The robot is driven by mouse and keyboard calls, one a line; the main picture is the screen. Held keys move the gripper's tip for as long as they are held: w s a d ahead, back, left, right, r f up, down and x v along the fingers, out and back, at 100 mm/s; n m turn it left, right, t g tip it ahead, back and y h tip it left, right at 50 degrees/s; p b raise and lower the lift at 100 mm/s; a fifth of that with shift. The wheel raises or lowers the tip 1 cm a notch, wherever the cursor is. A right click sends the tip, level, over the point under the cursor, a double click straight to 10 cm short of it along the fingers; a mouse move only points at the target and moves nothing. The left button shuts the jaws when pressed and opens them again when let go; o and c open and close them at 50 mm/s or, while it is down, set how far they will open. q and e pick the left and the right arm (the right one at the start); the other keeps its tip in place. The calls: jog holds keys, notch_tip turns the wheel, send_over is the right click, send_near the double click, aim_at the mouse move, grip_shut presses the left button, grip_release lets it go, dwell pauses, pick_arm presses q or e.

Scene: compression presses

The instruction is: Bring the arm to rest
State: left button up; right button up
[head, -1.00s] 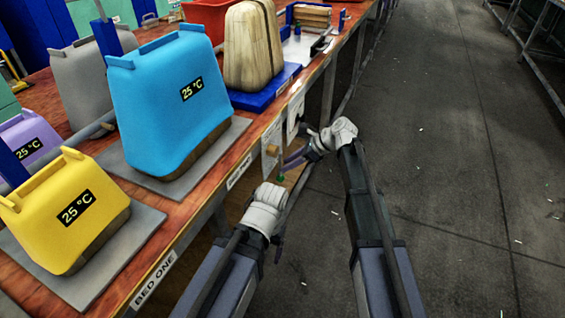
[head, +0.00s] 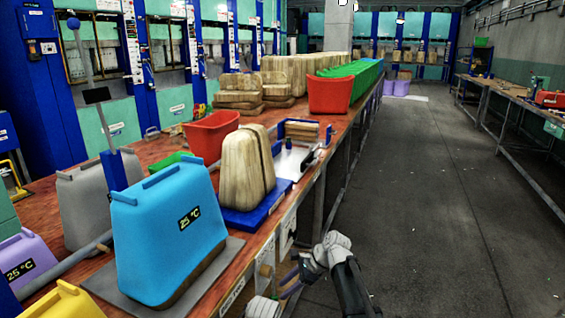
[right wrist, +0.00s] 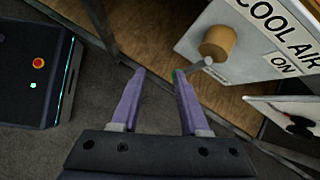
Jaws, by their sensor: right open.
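My right gripper (head: 289,283) is low beside the table's front edge in the head view, with its arm coming up from the bottom. In the right wrist view its two purple fingers (right wrist: 160,78) are apart, with nothing held between them.
A "COOL AIR ON" panel (right wrist: 265,35) with a wooden knob (right wrist: 218,43) is near the right gripper. The long wooden table (head: 217,282) holds a blue 25 °C cover (head: 165,225) and red bins (head: 330,94). The aisle floor (head: 440,210) is clear.

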jog(key=s+d+r+n+h+p, duration=0.1)
jog(key=s+r+n+h+p, duration=0.3)
jog(key=s+r+n+p, duration=0.4)
jog(key=s+d+r+n+g+h+p, duration=0.1)
jog(key=s+r+n+h+p, duration=0.3)
jog(key=s+r+n+p, duration=0.4)
jog(key=s+d+n+p, duration=0.1)
jog(key=s+n+p, duration=0.1)
jog(key=s+n, duration=0.2)
jog(key=shift+s+d+r+n+h+p, duration=0.15)
jog(key=shift+s+d+n+h+p, duration=0.2)
jog(key=shift+s, duration=1.45)
jog(key=shift+a, duration=0.15)
